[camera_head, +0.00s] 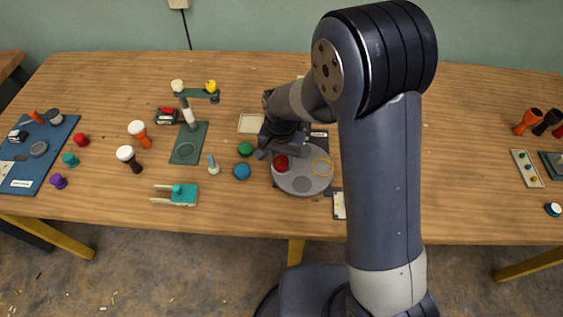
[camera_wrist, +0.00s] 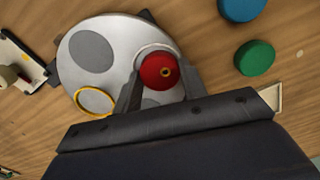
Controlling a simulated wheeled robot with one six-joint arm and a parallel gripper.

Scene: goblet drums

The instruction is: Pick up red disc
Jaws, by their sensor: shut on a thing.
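The red disc (camera_wrist: 159,72) sits between my gripper's fingertips (camera_wrist: 158,82) in the wrist view, at one edge of a round grey plate (camera_wrist: 125,35). In the head view the red disc (camera_head: 281,163) shows just below my gripper (camera_head: 276,153), over the left part of the grey plate (camera_head: 302,182). My gripper is shut on the red disc. The disc has a small ring-shaped mark at its centre. I cannot tell whether it still touches the plate.
A yellow ring (camera_head: 322,168) lies on the plate's right side. A green disc (camera_head: 245,149) and a blue disc (camera_head: 242,171) lie on the table left of the plate. A teal clamp-like fixture (camera_head: 178,194) stands farther left. Bare table lies between the blue disc and the front edge.

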